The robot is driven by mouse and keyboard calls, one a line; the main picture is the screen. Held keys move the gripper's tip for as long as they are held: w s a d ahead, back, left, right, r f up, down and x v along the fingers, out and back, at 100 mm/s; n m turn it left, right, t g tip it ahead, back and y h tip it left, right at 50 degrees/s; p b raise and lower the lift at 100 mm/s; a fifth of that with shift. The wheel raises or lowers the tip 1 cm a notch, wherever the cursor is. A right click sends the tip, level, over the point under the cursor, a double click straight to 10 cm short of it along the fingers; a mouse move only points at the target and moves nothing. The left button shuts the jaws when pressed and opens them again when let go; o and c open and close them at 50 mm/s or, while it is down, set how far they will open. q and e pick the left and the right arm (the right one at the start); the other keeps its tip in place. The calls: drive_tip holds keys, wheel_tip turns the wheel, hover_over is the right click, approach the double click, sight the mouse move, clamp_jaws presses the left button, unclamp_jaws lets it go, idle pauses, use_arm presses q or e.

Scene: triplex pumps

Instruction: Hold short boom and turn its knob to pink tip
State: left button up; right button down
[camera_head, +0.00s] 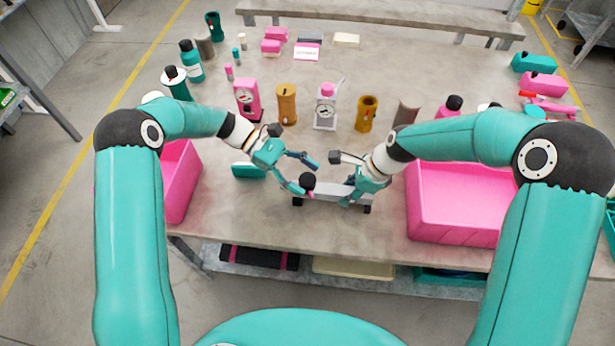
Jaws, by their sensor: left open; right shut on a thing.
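The short boom (328,189) is a light grey bar with dark feet, lying near the table's front edge, between the two pink bins. Its round black knob (307,181) is at the left end, with a small pink spot just below it. My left gripper (308,176) is open, with its teal fingers at the knob, one beyond it and one on its near left side. Whether they touch it I cannot tell. My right gripper (352,194) is shut on the right part of the boom, and its fingers hide some of the bar.
A pink bin (455,218) stands right of the boom, another pink bin (179,182) at left. A teal block (248,170) lies left of my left gripper. Behind stand a pink pump (247,99), brown cylinders (287,104) and a grey gauge unit (325,108). The table's front middle is clear.

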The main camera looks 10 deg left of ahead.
use_arm(q)
drive_tip(key=shift+s+d+f, duration=0.2)
drive_tip(key=shift+d+f, duration=0.05)
drive_tip(key=shift+d, duration=0.3)
drive_tip(key=c, duration=1.2)
drive_tip(key=shift+o, duration=0.2)
drive_tip(key=shift+w+m+g+y, duration=0.1)
drive_tip(key=shift+m+g+y, duration=0.7)
drive_tip(key=shift+m+g, duration=0.95)
drive_tip(key=shift+m+g+y, duration=0.8)
drive_tip(key=shift+m+g, duration=0.05)
drive_tip(key=shift+m, duration=0.1)
